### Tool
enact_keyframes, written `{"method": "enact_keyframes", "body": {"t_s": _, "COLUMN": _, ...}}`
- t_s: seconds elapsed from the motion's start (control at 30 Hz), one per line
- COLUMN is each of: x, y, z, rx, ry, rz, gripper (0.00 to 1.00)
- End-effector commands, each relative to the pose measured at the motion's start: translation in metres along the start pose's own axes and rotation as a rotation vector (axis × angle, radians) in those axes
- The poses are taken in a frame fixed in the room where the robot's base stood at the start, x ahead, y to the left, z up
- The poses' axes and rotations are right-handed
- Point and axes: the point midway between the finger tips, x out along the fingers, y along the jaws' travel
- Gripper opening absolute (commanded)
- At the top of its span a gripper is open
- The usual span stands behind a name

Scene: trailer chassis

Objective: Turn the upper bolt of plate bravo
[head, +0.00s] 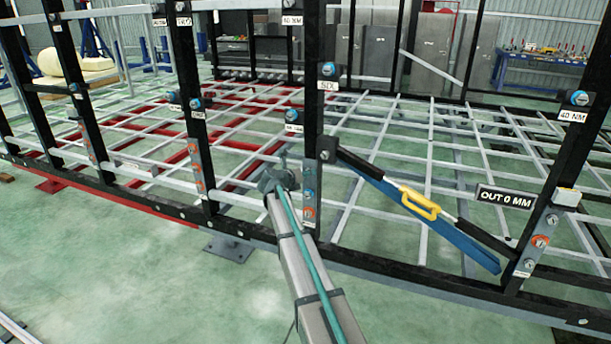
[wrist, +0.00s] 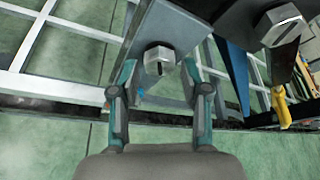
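My gripper (head: 280,178) is at the end of my arm, in front of the post labelled SIX in the head view. In the wrist view my gripper (wrist: 158,72) is open, its two teal-tipped fingers apart. A grey hex bolt head (wrist: 159,58) with a dark mark shows between and slightly beyond the fingertips; I cannot tell whether they touch it. It sits on a dark grey surface. In the head view a plate (head: 309,225) with blue and orange-ringed bolts is on this post, partly hidden by my gripper. I can read no bravo label.
A larger bolt (wrist: 280,24) is at the upper right of the wrist view. A blue bar with a yellow handle (head: 419,204) slants right of the post. Green floor in front is clear.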

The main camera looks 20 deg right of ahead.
Motion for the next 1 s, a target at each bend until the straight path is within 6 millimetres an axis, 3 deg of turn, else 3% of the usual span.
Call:
{"method": "enact_keyframes", "body": {"t_s": 0.47, "x": -0.009, "y": 0.000, "z": 0.003, "rx": -0.001, "ry": -0.006, "rz": 0.001, "gripper": 0.56}}
{"method": "enact_keyframes", "body": {"t_s": 1.0, "x": -0.101, "y": -0.001, "z": 0.001, "rx": -0.001, "ry": -0.005, "rz": 0.001, "gripper": 0.56}}
